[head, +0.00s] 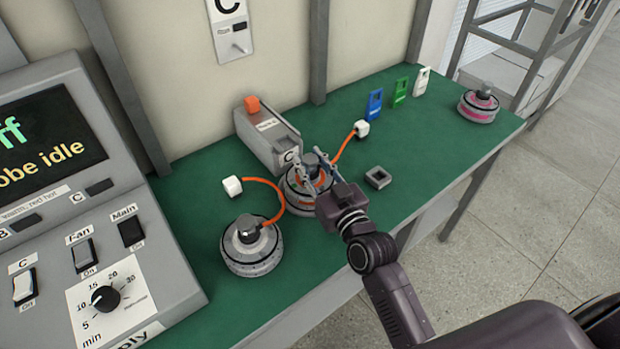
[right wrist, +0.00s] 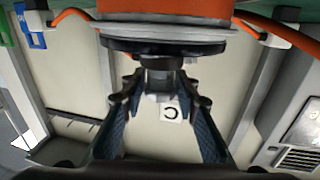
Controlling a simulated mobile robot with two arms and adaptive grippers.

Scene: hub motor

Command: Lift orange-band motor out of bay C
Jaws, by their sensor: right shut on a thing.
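The orange-band motor (head: 298,197) stands in front of the grey box marked C (head: 270,138) on the green bench. It also shows upside down at the top of the right wrist view, with a wide orange band (right wrist: 165,12) and a dark flange. My right gripper (head: 320,163) reaches it from above. Its fingers (right wrist: 160,88) are shut on the motor's short grey shaft (right wrist: 159,65). The gripper and wrist hide part of the motor in the head view, so I cannot tell whether its underside touches the bench. My left gripper is out of view.
A grey-band motor (head: 252,252) with an orange cable stands front left, and a pink-band motor (head: 480,107) at the far right. A small square grey holder (head: 378,178) lies right of my gripper. Blue, green and white tags (head: 399,92) stand behind. A control console (head: 90,210) fills the left.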

